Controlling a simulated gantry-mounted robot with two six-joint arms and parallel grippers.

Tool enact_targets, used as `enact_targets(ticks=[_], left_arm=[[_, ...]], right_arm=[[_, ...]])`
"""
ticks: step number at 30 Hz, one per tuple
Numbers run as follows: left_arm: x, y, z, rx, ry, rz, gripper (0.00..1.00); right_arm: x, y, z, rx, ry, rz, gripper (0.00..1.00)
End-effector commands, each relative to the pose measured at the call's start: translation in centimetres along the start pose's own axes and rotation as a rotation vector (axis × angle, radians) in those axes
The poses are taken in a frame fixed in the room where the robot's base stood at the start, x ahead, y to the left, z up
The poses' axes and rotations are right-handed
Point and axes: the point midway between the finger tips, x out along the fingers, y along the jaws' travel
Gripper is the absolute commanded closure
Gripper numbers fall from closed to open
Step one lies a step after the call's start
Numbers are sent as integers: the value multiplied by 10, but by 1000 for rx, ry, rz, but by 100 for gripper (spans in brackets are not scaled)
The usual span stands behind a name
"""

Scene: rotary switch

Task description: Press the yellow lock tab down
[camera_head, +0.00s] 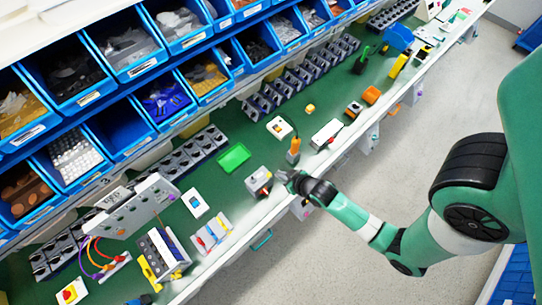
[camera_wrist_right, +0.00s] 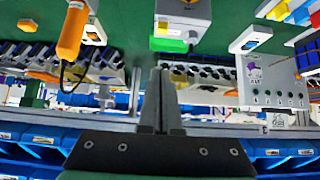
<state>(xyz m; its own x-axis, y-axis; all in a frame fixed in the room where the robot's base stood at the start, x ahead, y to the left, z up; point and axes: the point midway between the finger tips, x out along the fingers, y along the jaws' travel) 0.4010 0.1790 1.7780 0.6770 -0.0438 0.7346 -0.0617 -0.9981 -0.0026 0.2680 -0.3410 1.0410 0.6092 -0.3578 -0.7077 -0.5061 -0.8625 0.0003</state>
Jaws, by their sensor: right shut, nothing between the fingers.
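The grey switch box (camera_head: 258,183) stands on the green bench mat near the front edge, with small red and yellow parts on its side facing my right gripper. These parts are too small to tell which is the lock tab. My right gripper (camera_head: 284,177) is shut and empty, just right of the box. In the right wrist view, the fingers (camera_wrist_right: 162,72) are together below the grey box (camera_wrist_right: 183,22), with a visible gap. My left gripper is not in view.
An orange-handled tool (camera_head: 294,148) stands close behind my gripper. A white switch plate (camera_head: 195,203) and a green tray (camera_head: 233,157) lie to the left. Blue parts bins (camera_head: 166,99) line the back. Floor is open beyond the front edge.

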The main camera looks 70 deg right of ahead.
Motion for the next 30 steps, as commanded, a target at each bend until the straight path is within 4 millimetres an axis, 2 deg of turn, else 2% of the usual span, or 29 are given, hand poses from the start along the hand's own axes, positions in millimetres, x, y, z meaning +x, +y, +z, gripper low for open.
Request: enact_targets(ticks=[1, 9, 12, 18, 30], left_arm=[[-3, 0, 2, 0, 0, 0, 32], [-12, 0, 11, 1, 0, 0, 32], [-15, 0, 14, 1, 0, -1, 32], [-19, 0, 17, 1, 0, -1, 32], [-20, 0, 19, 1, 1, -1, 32]], right_arm=[[12, 0, 0, 1, 1, 1, 100], [72, 0, 1, 1, 1, 0, 100], [85, 0, 14, 0, -2, 0, 100], [98, 0, 27, 0, 0, 0, 100], [101, 0, 30, 0, 0, 0, 100]])
